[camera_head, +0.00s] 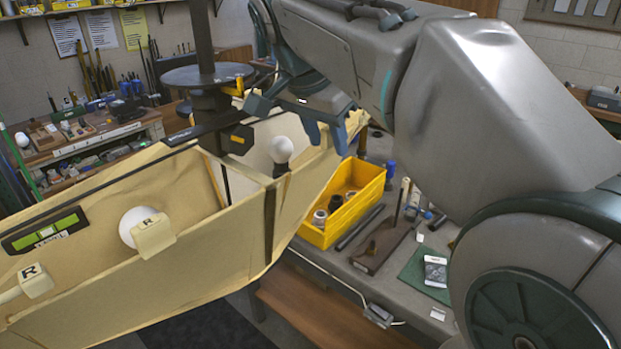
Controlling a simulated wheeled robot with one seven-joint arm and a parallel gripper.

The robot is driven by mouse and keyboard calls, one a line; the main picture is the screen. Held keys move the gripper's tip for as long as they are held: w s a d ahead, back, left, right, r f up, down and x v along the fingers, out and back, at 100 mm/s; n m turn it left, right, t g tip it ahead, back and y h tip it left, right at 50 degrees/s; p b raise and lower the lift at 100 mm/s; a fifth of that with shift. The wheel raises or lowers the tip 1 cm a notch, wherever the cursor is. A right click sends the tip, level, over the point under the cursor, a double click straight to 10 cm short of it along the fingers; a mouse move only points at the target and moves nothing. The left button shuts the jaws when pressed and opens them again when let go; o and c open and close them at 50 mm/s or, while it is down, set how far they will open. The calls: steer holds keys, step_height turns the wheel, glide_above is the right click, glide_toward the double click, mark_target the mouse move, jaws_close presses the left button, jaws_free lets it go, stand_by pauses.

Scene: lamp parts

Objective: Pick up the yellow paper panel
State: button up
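A large boat-shaped lamp body with pale yellow paper panels (185,262) runs from the left edge to the middle of the view. Its far panel (140,190) and its right end (318,180) also show. I cannot tell which panel is the one named. A white bulb (281,149) on a dark holder stands inside the right part; a round white globe (133,224) sits further left. My gripper (290,118) is above the right end of the lamp, near the bulb. Its blue-grey fingers are spread apart with nothing seen between them. My arm hides part of the area behind.
A dark post with a round plate (207,74) rises from the lamp, left of my gripper. A yellow bin (345,205) with jars stands on the grey bench (340,262) at right, near small tools. A cluttered shelf (85,145) is at back left.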

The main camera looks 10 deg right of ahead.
jaws_close()
steer(key=shift+r, duration=0.75)
step_height(320, 180, up, 2)
steer(key=shift+r, duration=0.1)
steer(key=s+d+b, duration=0.4)
steer(key=s+d, duration=0.6)
steer(key=s, duration=0.4)
steer(key=shift+s+d, duration=0.3)
steer(key=shift+s, duration=0.05)
